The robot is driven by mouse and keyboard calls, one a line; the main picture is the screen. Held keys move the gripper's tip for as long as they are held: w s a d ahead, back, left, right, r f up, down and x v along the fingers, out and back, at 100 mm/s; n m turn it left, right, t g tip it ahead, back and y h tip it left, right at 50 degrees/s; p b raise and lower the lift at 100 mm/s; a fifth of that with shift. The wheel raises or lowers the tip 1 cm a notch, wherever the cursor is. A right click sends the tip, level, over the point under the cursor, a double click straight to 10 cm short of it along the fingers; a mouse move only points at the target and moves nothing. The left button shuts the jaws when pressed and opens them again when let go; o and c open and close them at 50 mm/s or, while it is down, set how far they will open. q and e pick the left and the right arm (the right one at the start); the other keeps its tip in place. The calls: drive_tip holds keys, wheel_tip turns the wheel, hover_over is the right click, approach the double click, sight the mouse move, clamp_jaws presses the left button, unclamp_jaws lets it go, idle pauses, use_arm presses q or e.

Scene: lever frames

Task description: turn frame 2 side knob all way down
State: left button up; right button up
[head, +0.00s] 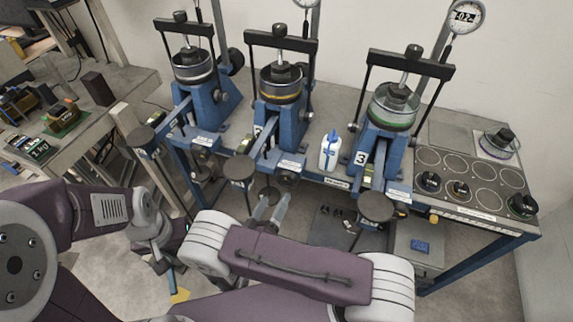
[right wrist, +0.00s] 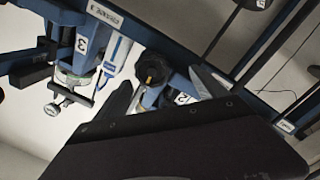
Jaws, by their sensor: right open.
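Frame 2 (head: 283,95) is the middle blue lever frame on the bench. A dark round knob (head: 288,179) shows at its front, by the bench edge. My right gripper (head: 271,204) is open below and in front of the frame. In the wrist view the knob lies beyond and between its spread fingers, apparently untouched. My left gripper (head: 160,255) hangs low at the left; its jaw opening is unclear.
Frame 3 (head: 392,115) stands to the right and another blue frame (head: 205,100) to the left. A white bottle (head: 330,152) stands between frames 2 and 3. Round dark lever ends (head: 238,168) (head: 375,207) jut out before the bench, close to my right arm.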

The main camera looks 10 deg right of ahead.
sight(286, 183)
drive_tip(key=shift+n+t+y, duration=0.4)
drive_tip(key=shift+n, duration=0.4)
drive_tip(key=x, duration=0.2)
drive_tip(key=r+p+x, duration=0.1)
drive_tip(key=x, duration=0.2)
drive_tip(key=d+p+x, duration=0.1)
drive_tip(key=x, duration=0.2)
drive_tip(key=shift+s+d+r, duration=0.15)
drive_tip(key=shift+s+d, duration=0.05)
drive_tip(key=shift+s, duration=0.1)
drive_tip(key=shift+w, duration=0.2)
drive_tip(key=shift+c, duration=1.2)
drive_tip(key=shift+d, duration=0.1)
drive_tip(key=c, duration=1.5)
use_arm(q)
wheel_tip(286, 183, up, 5)
drive_tip(key=shift+s+d+f, duration=0.1)
drive_tip(key=shift+f, duration=0.05)
use_arm(e)
clamp_jaws()
